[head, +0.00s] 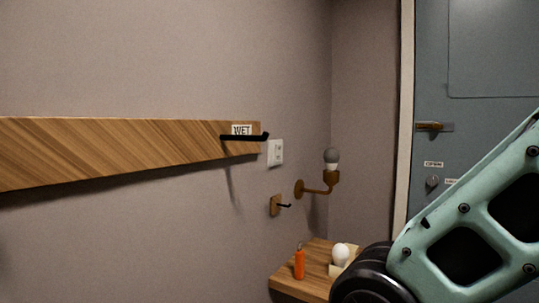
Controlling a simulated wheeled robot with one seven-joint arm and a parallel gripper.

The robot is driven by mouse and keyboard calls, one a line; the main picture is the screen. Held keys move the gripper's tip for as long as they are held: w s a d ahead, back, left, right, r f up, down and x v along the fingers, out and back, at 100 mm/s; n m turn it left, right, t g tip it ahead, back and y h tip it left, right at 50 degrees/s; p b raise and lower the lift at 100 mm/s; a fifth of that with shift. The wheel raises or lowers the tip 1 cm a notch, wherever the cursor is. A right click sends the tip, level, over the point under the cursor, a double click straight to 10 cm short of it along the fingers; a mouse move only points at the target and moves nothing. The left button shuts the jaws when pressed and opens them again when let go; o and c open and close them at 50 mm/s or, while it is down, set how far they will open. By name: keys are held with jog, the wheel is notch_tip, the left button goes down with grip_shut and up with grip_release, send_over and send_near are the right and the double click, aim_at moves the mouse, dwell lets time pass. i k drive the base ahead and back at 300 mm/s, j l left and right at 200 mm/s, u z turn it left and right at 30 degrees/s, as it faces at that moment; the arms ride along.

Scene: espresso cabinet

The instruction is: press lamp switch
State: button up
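A white wall plate (275,152) is fixed to the wall just right of the wooden board's end. It looks like the lamp switch, but its rocker is too small to make out or tell its position. A brass wall lamp (315,189) sits to its right and lower, near the corner, with a grey, unlit-looking bulb (331,158) in its upright socket. My gripper is out of view. Only a pale green link and dark joint of my arm show at the lower right, apart from the plate in the picture.
A wooden board (120,147) bears a black peg (243,138) under a "WET" label (242,130). A small hook (276,205) is below. A wooden shelf (293,286) holds an orange cylinder (299,264) and white bulb (340,254). A blue-grey door (480,110) stands right.

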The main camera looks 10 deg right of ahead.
aim_at(277, 157)
jog(key=i+l+u, duration=0.35)
jog(key=i+u, duration=0.1)
jog(key=u, duration=0.15)
jog(key=i+l+u, duration=0.1)
jog(key=u, duration=0.15)
